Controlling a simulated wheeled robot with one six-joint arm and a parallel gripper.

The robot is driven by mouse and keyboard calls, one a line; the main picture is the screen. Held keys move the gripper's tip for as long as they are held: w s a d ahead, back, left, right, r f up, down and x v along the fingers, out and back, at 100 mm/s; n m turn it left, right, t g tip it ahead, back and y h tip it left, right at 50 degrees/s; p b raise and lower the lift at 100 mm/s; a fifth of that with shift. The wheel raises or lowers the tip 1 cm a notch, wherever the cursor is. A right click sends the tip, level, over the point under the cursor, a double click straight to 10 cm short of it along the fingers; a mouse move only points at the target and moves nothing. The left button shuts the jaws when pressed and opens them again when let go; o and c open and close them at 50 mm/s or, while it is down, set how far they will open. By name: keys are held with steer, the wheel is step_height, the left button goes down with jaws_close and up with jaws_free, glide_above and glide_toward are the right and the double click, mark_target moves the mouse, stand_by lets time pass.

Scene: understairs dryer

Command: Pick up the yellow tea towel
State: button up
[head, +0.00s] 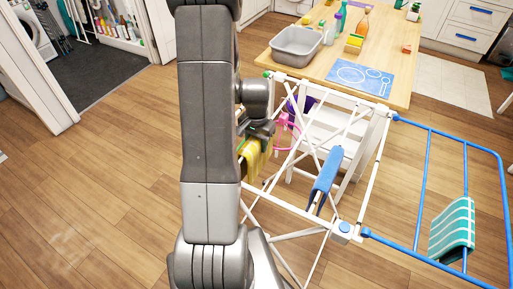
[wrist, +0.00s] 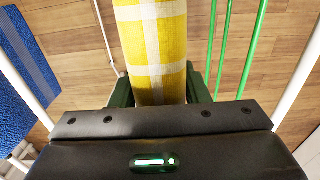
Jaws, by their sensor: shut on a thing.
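The yellow tea towel, with white checks, hangs at my gripper and is partly hidden behind my arm in the head view (head: 256,158). In the wrist view the towel (wrist: 155,50) runs from the top edge down between the two dark green fingers. My gripper (wrist: 158,92) is shut on the towel. In the head view my gripper (head: 254,140) is at the left side of the white drying rack (head: 290,208), mostly hidden by my arm. Whether the towel still touches a rack rail cannot be told.
A blue towel (head: 325,172) hangs on the rack's middle; it also shows in the wrist view (wrist: 25,60). A teal striped towel (head: 453,228) hangs on the blue wing at right. A wooden table (head: 398,85) with a grey tub (head: 296,48) stands behind. Wooden floor is clear at left.

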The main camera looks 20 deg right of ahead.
step_height(320, 180, up, 18)
steer(key=b, duration=0.1)
stand_by(0.7)
steer(key=shift+r, duration=0.15)
